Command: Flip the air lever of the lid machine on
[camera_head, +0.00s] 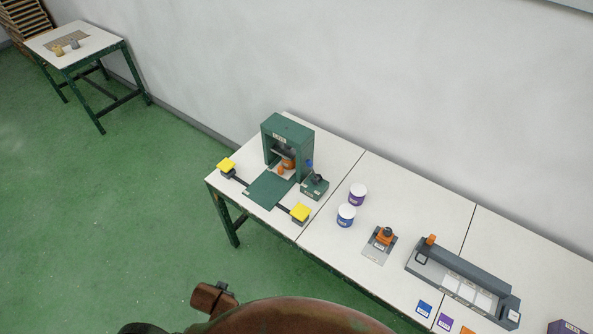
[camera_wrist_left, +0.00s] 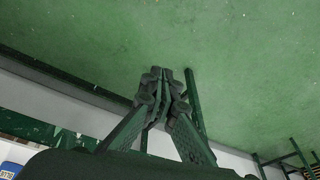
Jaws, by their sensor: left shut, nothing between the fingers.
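The green lid machine (camera_head: 288,131) stands on the left part of the long white-topped table in the head view. Its frame has an orange part inside. A small green box (camera_head: 315,190) with a dark top part sits at its right front, and a small blue piece (camera_head: 309,163) shows behind that box. I cannot tell for certain which piece is the air lever, or its position. My left gripper (camera_wrist_left: 163,78) is shut and empty in the left wrist view, over green floor, away from the machine. My right gripper is in neither view.
Yellow pads (camera_head: 226,165) (camera_head: 300,212) flank the machine's green plate (camera_head: 269,188). Two lidded cans (camera_head: 346,215) (camera_head: 357,194) stand to the right, then an orange-and-black tool (camera_head: 385,236) and a long grey fixture (camera_head: 460,278). The floor at left is clear up to a small table (camera_head: 95,41).

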